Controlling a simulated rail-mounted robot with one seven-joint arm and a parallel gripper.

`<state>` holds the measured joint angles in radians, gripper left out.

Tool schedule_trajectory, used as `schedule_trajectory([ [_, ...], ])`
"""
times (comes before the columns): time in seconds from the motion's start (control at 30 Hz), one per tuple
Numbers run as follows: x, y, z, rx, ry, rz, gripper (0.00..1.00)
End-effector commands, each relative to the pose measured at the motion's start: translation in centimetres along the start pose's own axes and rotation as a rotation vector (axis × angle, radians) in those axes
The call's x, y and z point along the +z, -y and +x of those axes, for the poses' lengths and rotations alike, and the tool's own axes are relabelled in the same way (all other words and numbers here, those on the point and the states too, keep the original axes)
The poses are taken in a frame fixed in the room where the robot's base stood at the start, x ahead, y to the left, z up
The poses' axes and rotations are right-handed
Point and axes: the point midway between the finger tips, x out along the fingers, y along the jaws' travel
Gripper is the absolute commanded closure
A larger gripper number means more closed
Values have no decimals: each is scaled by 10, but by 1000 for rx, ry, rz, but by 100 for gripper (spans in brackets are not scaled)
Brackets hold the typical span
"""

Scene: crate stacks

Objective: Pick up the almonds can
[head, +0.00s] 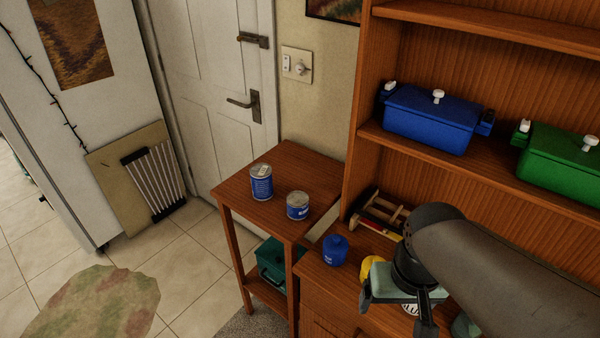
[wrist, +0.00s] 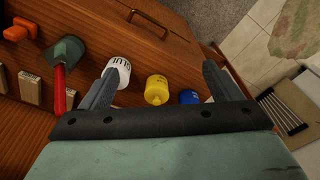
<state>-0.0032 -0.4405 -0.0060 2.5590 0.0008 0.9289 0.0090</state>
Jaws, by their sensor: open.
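Two metal cans with blue labels stand upright on the small side table: a taller can (head: 261,182) and a shorter can (head: 298,206). Their label print is too small for me to tell which is the almonds can. My gripper (head: 397,316) is open and empty, to the right of both cans, over the wooden cabinet top. In the wrist view, my gripper (wrist: 165,67) has its fingers spread, with a white can (wrist: 119,70) by the left finger and a yellow container (wrist: 156,90) showing between them. Neither side-table can shows clearly there.
A blue container (head: 335,251) stands on the cabinet top (head: 318,272), left of my gripper. A wooden tool rack (head: 378,212) is behind it. Blue (head: 430,120) and green (head: 560,155) boxes sit on the shelf above. The side table (head: 285,160) has clear space around its cans.

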Motion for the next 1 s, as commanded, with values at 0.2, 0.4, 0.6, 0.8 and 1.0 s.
schedule_trajectory([
  [0.2,-9,1,-3,3,1,-26,15],
  [0.4,-97,22,-22,23,24,-292,15],
  [0.6,-221,75,-29,24,59,-711,15],
  [0.8,-320,136,-6,-11,80,-1091,15],
  [1.0,-370,174,20,-50,85,-1329,15],
])
